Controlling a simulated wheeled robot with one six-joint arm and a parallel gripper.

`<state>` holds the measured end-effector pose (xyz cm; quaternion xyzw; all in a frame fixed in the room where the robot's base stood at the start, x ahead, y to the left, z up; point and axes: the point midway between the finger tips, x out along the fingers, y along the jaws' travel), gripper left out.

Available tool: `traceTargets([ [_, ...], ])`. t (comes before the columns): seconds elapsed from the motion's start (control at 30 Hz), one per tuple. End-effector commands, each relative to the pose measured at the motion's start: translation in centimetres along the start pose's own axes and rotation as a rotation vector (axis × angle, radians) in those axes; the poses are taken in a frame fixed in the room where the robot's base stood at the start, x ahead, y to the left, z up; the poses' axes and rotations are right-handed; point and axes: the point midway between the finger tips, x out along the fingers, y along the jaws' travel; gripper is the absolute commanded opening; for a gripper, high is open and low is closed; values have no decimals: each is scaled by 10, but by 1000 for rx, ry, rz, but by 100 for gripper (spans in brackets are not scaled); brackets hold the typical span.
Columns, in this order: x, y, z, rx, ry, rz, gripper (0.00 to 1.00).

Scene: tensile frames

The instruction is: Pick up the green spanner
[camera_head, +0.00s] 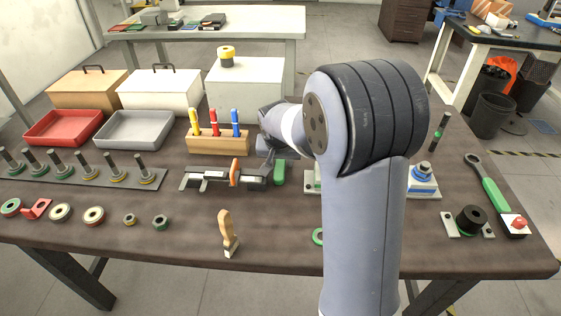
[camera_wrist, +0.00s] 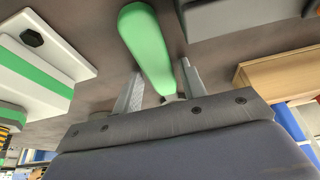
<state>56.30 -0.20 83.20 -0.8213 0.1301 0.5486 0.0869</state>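A ring-headed spanner with a green handle (camera_head: 492,192) lies at the right of the brown table, apart from my gripper. Another green handle (camera_head: 280,172) lies near the table's middle, right of the grey clamp-like tool. In the wrist view, a green handle (camera_wrist: 147,45) runs between the two fingers of my gripper (camera_wrist: 160,88), with small gaps on either side. I cannot tell what tool this handle belongs to; its far end is hidden by my gripper.
A white-and-green fixture (camera_wrist: 40,60) is close at left in the wrist view. A black cylinder fixture (camera_head: 471,219) stands beside the right-hand spanner.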

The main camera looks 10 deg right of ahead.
Motion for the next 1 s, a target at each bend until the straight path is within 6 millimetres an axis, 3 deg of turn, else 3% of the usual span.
traceTargets([
  [0.47, 0, 0, 0, 0, -1, 0, 0],
  [0.83, -2, 0, -1, 0, 1, 0, 0],
  [1.0, -22, 0, -10, 1, 5, -2, 0],
])
